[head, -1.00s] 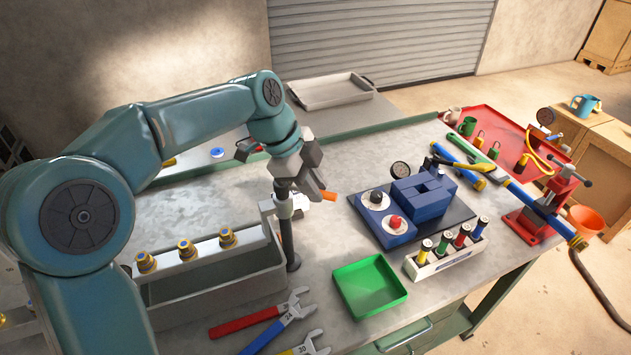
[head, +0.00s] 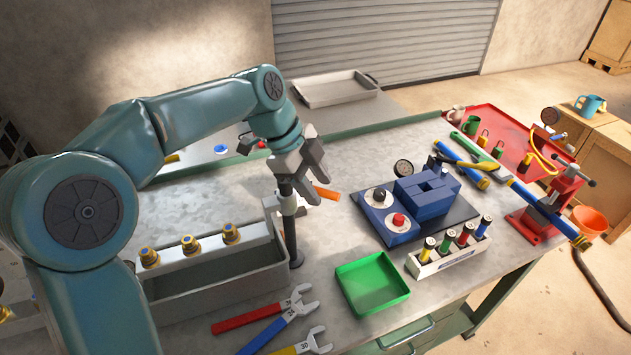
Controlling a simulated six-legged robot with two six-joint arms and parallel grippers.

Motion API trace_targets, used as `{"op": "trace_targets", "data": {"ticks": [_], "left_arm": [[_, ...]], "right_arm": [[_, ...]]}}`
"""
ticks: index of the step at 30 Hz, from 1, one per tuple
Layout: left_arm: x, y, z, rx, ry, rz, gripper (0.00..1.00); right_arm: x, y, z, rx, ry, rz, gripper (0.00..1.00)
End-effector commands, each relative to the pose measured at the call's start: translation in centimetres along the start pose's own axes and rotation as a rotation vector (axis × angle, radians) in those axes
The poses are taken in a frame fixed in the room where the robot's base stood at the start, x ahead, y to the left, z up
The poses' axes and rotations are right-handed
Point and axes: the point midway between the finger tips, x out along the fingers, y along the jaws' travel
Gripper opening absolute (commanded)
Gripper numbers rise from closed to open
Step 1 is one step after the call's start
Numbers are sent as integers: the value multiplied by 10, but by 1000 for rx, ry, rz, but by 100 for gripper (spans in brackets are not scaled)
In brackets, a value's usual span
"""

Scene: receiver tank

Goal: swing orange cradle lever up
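The orange lever (head: 327,193) sticks out to the right, close beside the fingers of my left gripper (head: 302,189). Only its orange end shows; the rest is hidden behind the gripper. A dark upright post (head: 291,240) with a pale part at its top stands below the gripper, beside the grey trough. My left gripper points down over the post top. Its fingers overlap the lever's inner end in the picture, so I cannot tell whether they touch it or how far they are apart. My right gripper is not in view.
A grey trough (head: 215,292) with brass fittings stands left of the post. Several wrenches (head: 275,318) and a green tray (head: 371,286) lie in front. A blue block fixture (head: 425,196) on a dark mat stands to the right. The bench behind the gripper is mostly clear.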

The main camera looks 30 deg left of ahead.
Motion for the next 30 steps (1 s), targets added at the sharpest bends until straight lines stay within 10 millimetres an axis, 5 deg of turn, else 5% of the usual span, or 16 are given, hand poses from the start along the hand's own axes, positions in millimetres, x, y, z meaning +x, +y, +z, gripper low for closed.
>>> {"op": "trace_targets", "data": {"ticks": [8,21,30], "left_arm": [[-13,0,0,-1,0,-2,44],[-125,-1,0,-1,0,-4,44],[-162,1,0,-1,0,-1,44]], "right_arm": [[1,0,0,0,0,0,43],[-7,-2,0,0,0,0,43],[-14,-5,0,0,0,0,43]]}}
